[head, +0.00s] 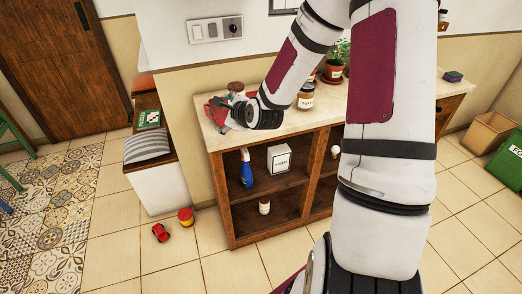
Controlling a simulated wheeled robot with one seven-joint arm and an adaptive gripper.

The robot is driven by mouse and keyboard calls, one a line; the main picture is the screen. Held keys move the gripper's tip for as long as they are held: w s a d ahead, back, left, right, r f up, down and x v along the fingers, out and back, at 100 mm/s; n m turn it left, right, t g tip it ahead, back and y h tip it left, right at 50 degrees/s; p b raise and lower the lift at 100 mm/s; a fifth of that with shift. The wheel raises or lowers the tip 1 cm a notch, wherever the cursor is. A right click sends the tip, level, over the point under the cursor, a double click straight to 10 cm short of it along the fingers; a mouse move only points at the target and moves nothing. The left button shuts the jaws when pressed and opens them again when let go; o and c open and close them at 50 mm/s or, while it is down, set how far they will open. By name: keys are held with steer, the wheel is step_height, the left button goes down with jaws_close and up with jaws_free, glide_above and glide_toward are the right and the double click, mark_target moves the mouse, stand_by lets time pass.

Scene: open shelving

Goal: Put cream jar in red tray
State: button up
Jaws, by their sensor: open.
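My gripper (218,112) is at the left end of the shelf unit's pale top, partly hidden by my own wrist; its jaws are open. Something red shows around the fingers, and I cannot tell whether it is the red tray or part of the gripper. A jar with a brown lid (237,88) stands just behind the gripper, partly hidden. A labelled jar (306,97) stands farther right on the top, beside my arm. A small white-labelled jar with a dark lid (264,206) stands on the bottom shelf. I cannot tell which is the cream jar.
The wooden shelf unit (233,237) holds a blue spray bottle (246,168) and a white box (279,159). A potted plant (334,70) stands on top. My arm hides the unit's right part.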

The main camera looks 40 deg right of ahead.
steer(key=s+a+r+n+g+h, duration=0.1)
steer(key=s+a+r+n+g, duration=0.25)
steer(key=s+r+n, duration=0.35)
steer(key=s+a+r+n+g, duration=0.2)
steer(key=s+a+r+n, duration=0.25)
steer(key=s+n, duration=0.45)
steer(key=s+a+r+n+g, duration=0.1)
steer(key=s+n, duration=0.4)
steer(key=s, duration=0.5)
steer(key=s+a+r+n+g+y, duration=0.1)
steer(key=s+a+r+n, duration=0.2)
steer(key=s, duration=0.6)
steer(key=r+n, duration=0.1)
steer(key=n, duration=0.1)
steer(key=shift+s+a+n, duration=0.25)
steer(key=shift+s+n, duration=0.1)
steer(key=shift+n, duration=0.05)
steer(key=shift+r, duration=0.2)
